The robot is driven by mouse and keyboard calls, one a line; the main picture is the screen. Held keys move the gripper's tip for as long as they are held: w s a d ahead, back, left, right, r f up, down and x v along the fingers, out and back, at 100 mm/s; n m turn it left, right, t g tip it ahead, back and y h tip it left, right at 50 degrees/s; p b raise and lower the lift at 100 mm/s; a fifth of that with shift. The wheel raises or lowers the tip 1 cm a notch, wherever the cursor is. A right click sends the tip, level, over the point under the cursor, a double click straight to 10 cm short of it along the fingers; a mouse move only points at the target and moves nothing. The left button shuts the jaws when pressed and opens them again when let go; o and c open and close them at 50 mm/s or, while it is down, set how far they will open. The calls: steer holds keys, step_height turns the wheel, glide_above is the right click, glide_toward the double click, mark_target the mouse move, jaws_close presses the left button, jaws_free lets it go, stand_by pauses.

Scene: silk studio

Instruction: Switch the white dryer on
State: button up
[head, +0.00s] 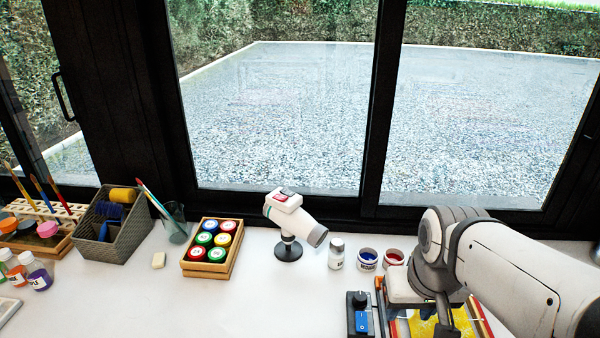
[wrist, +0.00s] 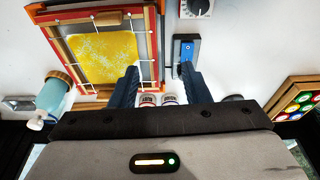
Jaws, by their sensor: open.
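The white dryer (head: 308,228) stands on a round black stand on the table, in front of the window in the head view. Its barrel tilts down to the right, and a red switch (head: 281,196) sits on its top. I cannot tell the switch's position. The dryer is not visible in the wrist view. My gripper (wrist: 158,70) is open and empty in the wrist view, with its two dark fingers spread apart. In the head view my arm is at the right, well to the right of the dryer, and the fingers are mostly hidden.
Right of the dryer stand a small jar (head: 336,254) and blue (head: 367,260) and red paint cups (head: 393,258). A wooden paint tray (head: 190,270) is on its left. A blue-switched box (head: 351,325) and a yellow-printed frame (wrist: 152,30) lie nearer me. The front centre is clear.

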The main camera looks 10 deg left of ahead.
steer(key=w+a+r+n+p, duration=0.1)
steer(key=w+a+r, duration=0.1)
steer(key=w, duration=0.3)
steer(key=w+a+r+n+p, duration=0.1)
steer(key=w+a+r+n, duration=0.1)
steer(key=w+r, duration=0.3)
steer(key=w+a+r+n+y+p, duration=0.1)
steer(key=w+a+r+n, duration=0.1)
steer(key=w+a+r, duration=0.2)
steer(key=shift+w+r, duration=0.1)
steer(key=shift+w, duration=0.35)
steer(key=c, duration=0.7)
steer(key=w+a+r+n, duration=0.1)
steer(key=w+a, duration=0.1)
steer(key=w+a+r+n+p, duration=0.1)
steer(key=w+a, duration=0.1)
steer(key=w, duration=0.1)
steer(key=w+a+r+n+p, duration=0.1)
steer(key=w+a+r, duration=0.1)
steer(key=a, duration=0.1)
steer(key=shift+w+a+r+g+y, duration=0.1)
steer(key=shift+w+g+y, duration=0.2)
steer(key=shift+w+g, duration=0.1)
jaws_close()
steer(key=w+a+r+n+p, duration=0.2)
steer(key=w+a, duration=0.3)
steer(key=a, duration=0.3)
steer(key=shift+w+n+y, duration=0.2)
steer(key=shift+n+y, duration=0.2)
steer(key=shift+n, duration=0.3)
